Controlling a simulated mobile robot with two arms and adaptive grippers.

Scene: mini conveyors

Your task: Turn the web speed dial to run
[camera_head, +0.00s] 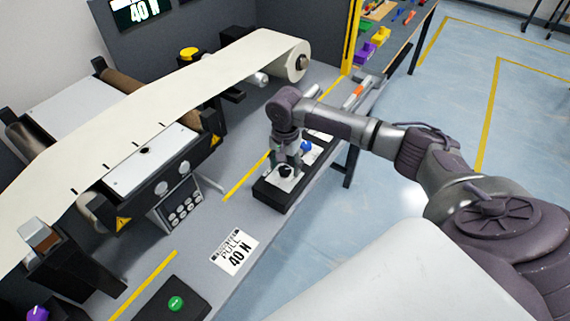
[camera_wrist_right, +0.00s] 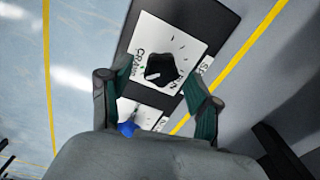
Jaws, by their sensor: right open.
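The web speed dial is a black lobed knob (camera_head: 285,171) on a white plate on a black box at the bench's front edge. In the right wrist view the knob (camera_wrist_right: 161,68) lies ahead, between the two fingertips, with "CRAWL" lettering to its left and partly hidden lettering to its right. My right gripper (camera_head: 290,161) points down over the box. In the wrist view the gripper (camera_wrist_right: 159,90) is open, one finger on each side of the knob, not visibly touching it. The exact height gap cannot be told. My left gripper is not in view.
A blue knob (camera_head: 306,146) sits beside the dial, close to my gripper. A green button (camera_head: 176,303) on a black box and a "PULL 40 N" card (camera_head: 234,252) lie nearer. The web machine's button panel (camera_head: 180,203) stands left. Open floor lies to the right.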

